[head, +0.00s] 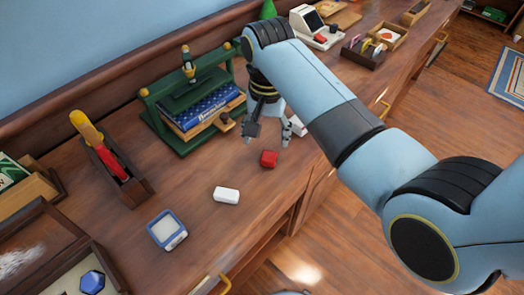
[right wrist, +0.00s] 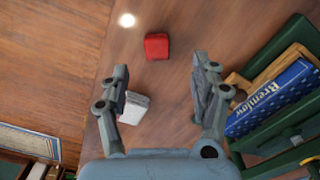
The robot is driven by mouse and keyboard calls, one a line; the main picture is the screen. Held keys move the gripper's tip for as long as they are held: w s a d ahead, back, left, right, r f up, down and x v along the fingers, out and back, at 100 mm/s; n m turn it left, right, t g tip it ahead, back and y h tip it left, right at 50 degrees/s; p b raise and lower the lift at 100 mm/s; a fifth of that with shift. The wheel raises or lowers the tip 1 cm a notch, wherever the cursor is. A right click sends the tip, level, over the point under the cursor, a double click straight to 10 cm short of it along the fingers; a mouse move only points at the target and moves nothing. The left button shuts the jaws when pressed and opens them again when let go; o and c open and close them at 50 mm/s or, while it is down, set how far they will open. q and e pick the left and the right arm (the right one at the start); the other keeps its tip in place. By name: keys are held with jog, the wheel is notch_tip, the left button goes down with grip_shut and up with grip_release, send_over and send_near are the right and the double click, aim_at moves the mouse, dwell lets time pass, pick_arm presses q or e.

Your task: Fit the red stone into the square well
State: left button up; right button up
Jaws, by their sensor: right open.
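The red stone (head: 268,158) lies on the wooden bench top, and it also shows in the right wrist view (right wrist: 157,46). My right gripper (head: 267,141) is open and empty above the bench, just behind the stone in the head view. In the right wrist view its fingers (right wrist: 160,63) are spread, with the stone beyond the tips and roughly between them. A tray (head: 112,268) at the lower left holds a blue stone (head: 92,281). The tray is cut off by the frame, and I cannot make out a square well. My left gripper is not in view.
A white block (head: 227,195) and a blue-white device (head: 167,230) lie in front. Another white block (right wrist: 133,107) is close to one finger. A green press with books (head: 205,112) stands beside the gripper. A wooden holder (head: 125,185) stands left.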

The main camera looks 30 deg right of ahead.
aim_at(268, 158)
jog(key=f, duration=0.8)
jog(key=shift+s+d+f, duration=0.2)
jog(key=c, duration=1.3)
